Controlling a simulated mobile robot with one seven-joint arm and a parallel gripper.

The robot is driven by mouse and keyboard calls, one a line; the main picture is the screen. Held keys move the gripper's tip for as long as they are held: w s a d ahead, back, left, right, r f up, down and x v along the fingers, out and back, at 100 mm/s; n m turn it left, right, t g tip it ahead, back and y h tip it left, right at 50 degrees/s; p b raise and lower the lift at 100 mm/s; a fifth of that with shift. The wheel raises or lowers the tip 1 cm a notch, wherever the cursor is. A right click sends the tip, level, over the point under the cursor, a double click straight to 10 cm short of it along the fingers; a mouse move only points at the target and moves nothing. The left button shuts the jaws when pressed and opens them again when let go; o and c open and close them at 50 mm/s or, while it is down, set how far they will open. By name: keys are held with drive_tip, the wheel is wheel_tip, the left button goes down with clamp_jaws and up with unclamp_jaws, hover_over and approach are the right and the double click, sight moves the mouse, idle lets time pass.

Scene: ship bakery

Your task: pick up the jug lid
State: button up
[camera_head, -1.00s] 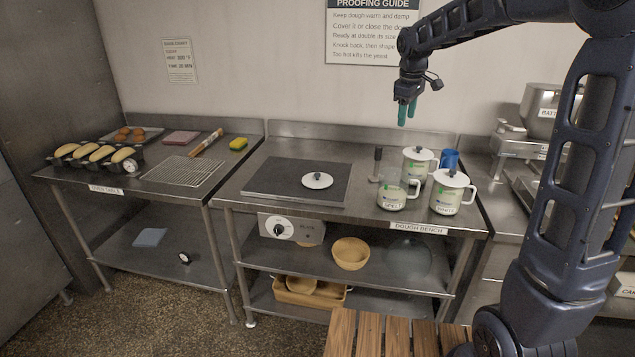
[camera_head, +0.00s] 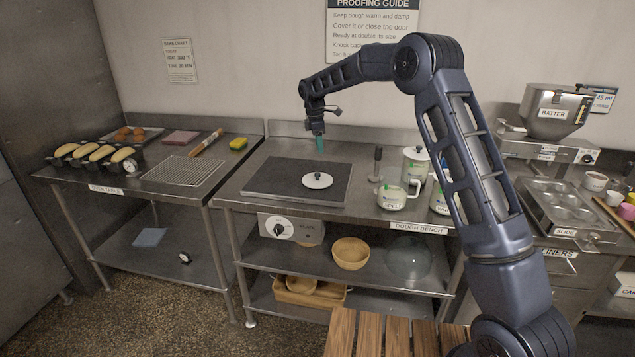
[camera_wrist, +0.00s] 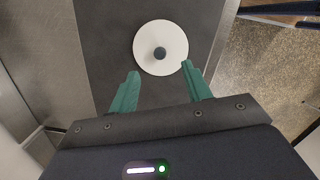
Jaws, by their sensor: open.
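The jug lid (camera_head: 317,180) is a white disc with a dark knob. It lies on the dark plate (camera_head: 270,183) set on the dough bench. In the wrist view the lid (camera_wrist: 174,57) lies flat, beyond the fingertips and roughly centred between them. My gripper (camera_head: 319,143) points down above the plate, higher than the lid and apart from it. Its green fingers (camera_wrist: 160,82) are open and empty. A jug without a lid (camera_head: 392,197) stands right of the plate, beside lidded white jugs (camera_head: 414,163), one partly hidden by my arm.
A dark upright tool (camera_head: 377,165) stands between the plate and the jugs. A wire rack (camera_head: 185,170) and loaf tins (camera_head: 95,157) are on the left table. A batter hopper (camera_head: 553,108) stands at the right. The plate around the lid is clear.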

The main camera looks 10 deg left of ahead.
sight(318, 174)
drive_tip(key=shift+n, duration=0.3)
drive_tip(key=shift+w+a+f, duration=0.1)
drive_tip(key=shift+a+f, duration=0.05)
drive_tip(key=shift+f, duration=1.95)
drive_tip(key=shift+w+a+f, duration=0.1)
drive_tip(key=shift+f, duration=1.95)
drive_tip(key=shift+w+a+f, duration=0.1)
drive_tip(key=shift+a+f, duration=0.05)
drive_tip(key=shift+f, duration=1.95)
drive_tip(key=c, duration=1.1)
